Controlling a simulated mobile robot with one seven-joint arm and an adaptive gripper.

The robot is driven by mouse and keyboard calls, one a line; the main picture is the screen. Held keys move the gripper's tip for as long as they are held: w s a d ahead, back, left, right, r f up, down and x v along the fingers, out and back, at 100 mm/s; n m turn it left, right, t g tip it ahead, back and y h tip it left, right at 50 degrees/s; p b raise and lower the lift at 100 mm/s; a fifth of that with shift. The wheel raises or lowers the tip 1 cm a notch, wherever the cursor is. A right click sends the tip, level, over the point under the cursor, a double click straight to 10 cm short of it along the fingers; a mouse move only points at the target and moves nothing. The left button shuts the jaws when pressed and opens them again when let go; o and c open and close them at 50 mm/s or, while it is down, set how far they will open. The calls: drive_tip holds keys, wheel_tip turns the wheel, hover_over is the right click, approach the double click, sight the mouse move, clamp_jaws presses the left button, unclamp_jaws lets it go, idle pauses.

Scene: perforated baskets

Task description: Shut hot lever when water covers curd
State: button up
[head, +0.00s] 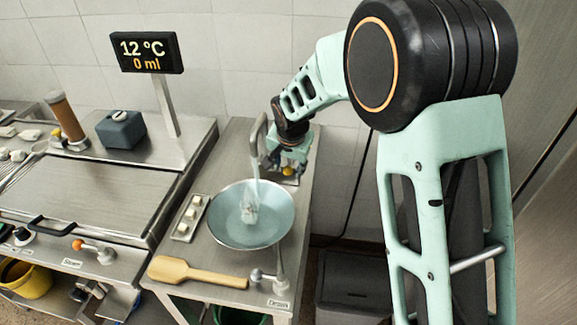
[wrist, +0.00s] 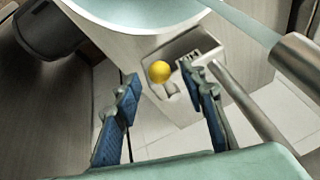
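The lever with a yellow knob (wrist: 159,71) sits on a metal block at the counter's back; the knob also shows in the head view (head: 288,171). I cannot read whether it is marked hot. My gripper (wrist: 158,77) is open, its two blue fingers on either side of the knob with gaps visible; in the head view my gripper (head: 289,154) is beside the spout. Water (head: 256,170) runs from the spout (head: 254,140) into the round basin (head: 226,236). A pale lump, perhaps curd (head: 249,211), shows under the stream; whether water covers it is unclear.
A display (head: 147,52) reads 12 °C and 0 ml. A small tray (head: 181,234) of white pieces lies left of the basin. A wooden paddle (head: 195,272) and a drain lever (head: 265,276) are in front. An orange-knobbed lever (head: 90,247) is further left.

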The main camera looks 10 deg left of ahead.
drive_tip(key=shift+w+f, duration=0.3)
drive_tip(key=shift+f, duration=0.3)
drive_tip(key=shift+c, duration=0.4)
clamp_jaws()
